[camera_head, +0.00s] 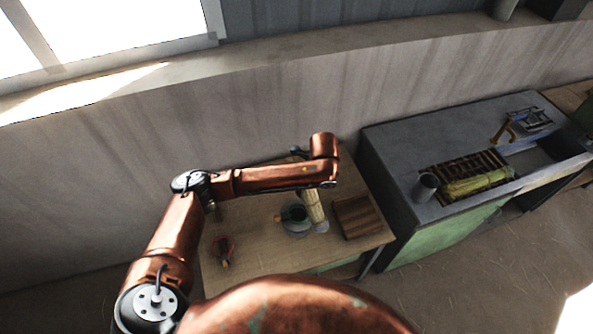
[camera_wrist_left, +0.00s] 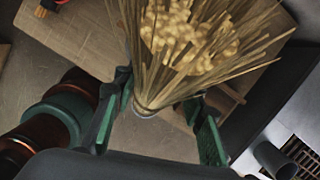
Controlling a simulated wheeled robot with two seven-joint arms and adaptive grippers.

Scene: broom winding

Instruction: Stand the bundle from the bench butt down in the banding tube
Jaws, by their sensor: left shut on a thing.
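My left gripper (camera_head: 317,186) is shut on a straw bundle (camera_head: 314,206) above the wooden bench. The bundle hangs slightly tilted below the gripper, just right of a dark green round tube (camera_head: 295,214). It looks outside the tube, though the gap is hard to judge. In the left wrist view the bundle (camera_wrist_left: 185,50) fans out with pale tips toward the camera, and a band circles its narrow part between the fingers (camera_wrist_left: 160,97). Its lower end is hidden there. The tube's inside shows dark in the head view. My right gripper is not in view.
The wooden bench (camera_head: 255,254) also holds a brown slatted block (camera_head: 357,216) at right and a red tool (camera_head: 222,248) at front left. A dark sink counter (camera_head: 394,157) stands right, with a grey cylinder (camera_head: 426,187) and a yellow-green bundle (camera_head: 478,183). A wall (camera_head: 110,180) runs behind.

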